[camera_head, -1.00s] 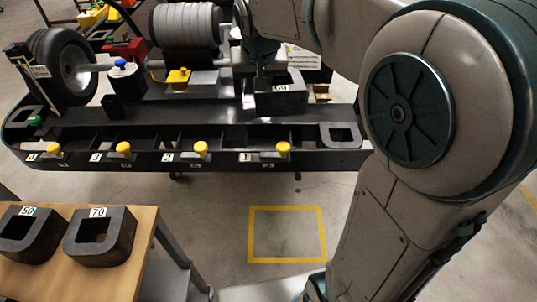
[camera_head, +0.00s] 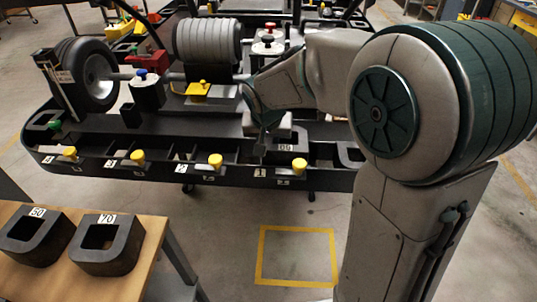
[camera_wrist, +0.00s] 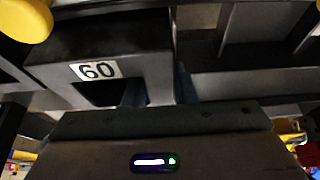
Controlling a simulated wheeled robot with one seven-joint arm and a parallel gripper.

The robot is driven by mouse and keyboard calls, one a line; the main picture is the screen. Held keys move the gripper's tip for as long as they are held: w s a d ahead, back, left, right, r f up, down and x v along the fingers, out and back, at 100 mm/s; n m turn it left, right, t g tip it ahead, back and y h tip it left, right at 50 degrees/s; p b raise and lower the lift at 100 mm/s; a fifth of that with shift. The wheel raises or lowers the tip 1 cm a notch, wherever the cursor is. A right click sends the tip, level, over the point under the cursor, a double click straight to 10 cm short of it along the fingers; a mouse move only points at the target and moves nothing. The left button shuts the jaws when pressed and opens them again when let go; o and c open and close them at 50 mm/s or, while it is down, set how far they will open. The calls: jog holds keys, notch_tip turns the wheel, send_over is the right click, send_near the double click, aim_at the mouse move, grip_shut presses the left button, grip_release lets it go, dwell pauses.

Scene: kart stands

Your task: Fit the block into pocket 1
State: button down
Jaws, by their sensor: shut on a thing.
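My gripper (camera_head: 266,145) is shut on a dark grey block (camera_head: 291,133). The block bears a white label that reads 60 in the wrist view (camera_wrist: 147,60); there my finger tips show at its lower edge. In the head view the block is over the area of pocket 1, behind the rail label "1" (camera_head: 261,173). My gripper and wrist cover part of it. I cannot tell whether it is inside the pocket or just above it. A yellow knob (camera_head: 299,165) stands on the rail right of label 1, and a yellow knob (camera_wrist: 25,18) shows in the wrist view's top left corner.
Pockets labelled 2 (camera_head: 181,169), 3 and 4 run to the left along the rail, with yellow knobs. Another dark block (camera_head: 350,153) sits at the right end. A wheel (camera_head: 90,74) stands behind.

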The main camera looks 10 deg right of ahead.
jog(key=shift+f+b, duration=0.4)
jog(key=shift+f, duration=1.9)
jog(key=shift+f, duration=0.15)
jog(key=c, duration=1.2)
grip_release()
